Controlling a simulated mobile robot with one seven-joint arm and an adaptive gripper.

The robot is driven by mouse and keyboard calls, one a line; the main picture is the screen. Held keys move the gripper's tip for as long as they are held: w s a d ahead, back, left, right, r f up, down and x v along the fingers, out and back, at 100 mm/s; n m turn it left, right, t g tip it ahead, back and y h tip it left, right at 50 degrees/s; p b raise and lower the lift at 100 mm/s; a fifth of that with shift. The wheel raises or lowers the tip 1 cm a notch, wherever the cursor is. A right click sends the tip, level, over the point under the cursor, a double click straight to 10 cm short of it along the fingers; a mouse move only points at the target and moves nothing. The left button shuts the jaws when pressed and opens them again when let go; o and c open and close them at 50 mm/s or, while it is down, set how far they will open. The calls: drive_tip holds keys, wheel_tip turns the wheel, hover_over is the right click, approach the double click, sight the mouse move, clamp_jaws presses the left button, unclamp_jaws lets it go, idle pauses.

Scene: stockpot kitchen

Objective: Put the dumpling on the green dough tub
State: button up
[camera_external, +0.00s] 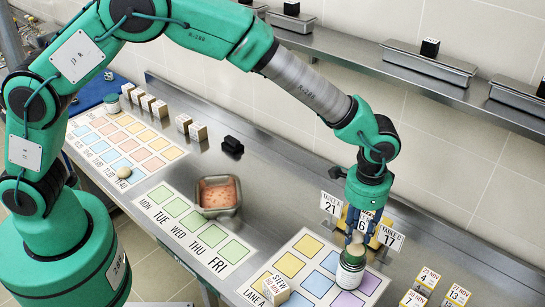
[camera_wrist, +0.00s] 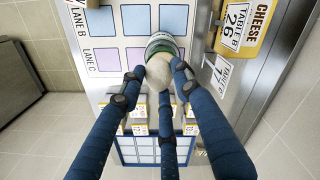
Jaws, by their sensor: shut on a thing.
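A pale, round dumpling (camera_external: 356,238) is held between the blue fingers of my gripper (camera_external: 361,232). In the wrist view the dumpling (camera_wrist: 159,70) sits between the fingertips (camera_wrist: 157,76). A tub with a green band (camera_external: 350,269) stands upright on the card at the right, directly below the dumpling. In the wrist view the tub (camera_wrist: 164,44) is partly hidden behind the dumpling. The dumpling is at the tub's top; I cannot tell whether they touch.
Signs stand close around my gripper, including a Table 17 sign (camera_external: 390,238) and a Table 21 sign (camera_external: 330,204). A metal pan (camera_external: 217,207) stands mid-counter. Small blocks (camera_external: 427,279) stand at the right.

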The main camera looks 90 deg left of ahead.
sight(361, 233)
drive_tip(key=shift+w, duration=0.5)
drive_tip(key=shift+f, duration=1.8)
drive_tip(key=shift+f, duration=0.1)
drive_tip(key=o, duration=1)
wheel_tip(361, 233, up, 12)
drive_tip(key=shift+r, duration=0.15)
